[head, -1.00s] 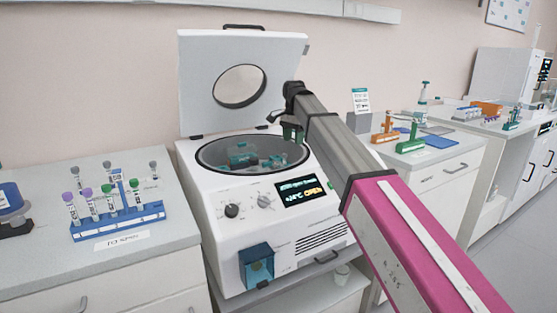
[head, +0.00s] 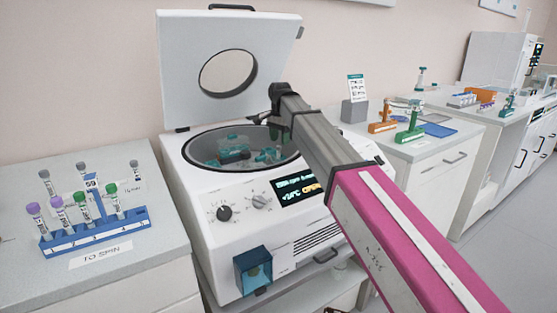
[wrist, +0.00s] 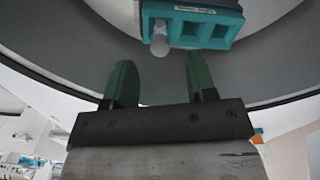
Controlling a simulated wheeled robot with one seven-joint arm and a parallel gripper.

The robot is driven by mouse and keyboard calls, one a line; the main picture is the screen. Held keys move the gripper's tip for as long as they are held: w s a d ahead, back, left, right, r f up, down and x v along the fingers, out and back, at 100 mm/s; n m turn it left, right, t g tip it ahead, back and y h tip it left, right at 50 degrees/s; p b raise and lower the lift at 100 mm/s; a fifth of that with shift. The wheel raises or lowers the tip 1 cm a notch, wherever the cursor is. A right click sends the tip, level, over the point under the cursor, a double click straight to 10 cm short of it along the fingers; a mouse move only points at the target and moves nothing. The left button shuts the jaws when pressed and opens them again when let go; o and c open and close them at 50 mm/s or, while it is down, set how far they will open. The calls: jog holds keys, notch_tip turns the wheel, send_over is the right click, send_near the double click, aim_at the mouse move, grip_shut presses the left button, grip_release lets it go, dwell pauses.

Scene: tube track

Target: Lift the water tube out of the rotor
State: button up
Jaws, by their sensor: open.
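The open centrifuge (head: 230,210) stands in the middle of the head view with its lid (head: 228,65) raised. Its bowl holds the teal rotor buckets (head: 233,150). I cannot tell whether this is the water tube. My gripper (wrist: 157,82) is open and empty, its green fingers pointing toward the bucket but apart from it. In the head view my gripper (head: 278,132) is over the bowl's right side, partly hidden by my arm.
A blue rack (head: 98,230) with several purple-, green- and grey-capped tubes stands on the left bench behind a "TO SPIN" label (head: 100,256). Orange (head: 382,126) and green (head: 409,134) stands are on the right bench. The raised lid stands behind the bowl.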

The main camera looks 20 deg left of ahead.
jog(key=f, duration=0.4)
jog(key=shift+s+a+f, duration=0.15)
jog(key=shift+s+f, duration=0.1)
jog(key=shift+f, duration=0.15)
jog(key=c, duration=0.8)
jog(key=shift+r, duration=0.1)
notch_tip(320, 180, up, 10)
jog(key=shift+f, duration=0.1)
notch_tip(320, 180, up, 5)
send_over(279, 148)
jog(key=shift+w+a+f, duration=0.1)
jog(key=shift+w+a, duration=0.15)
jog(key=shift+w, duration=0.2)
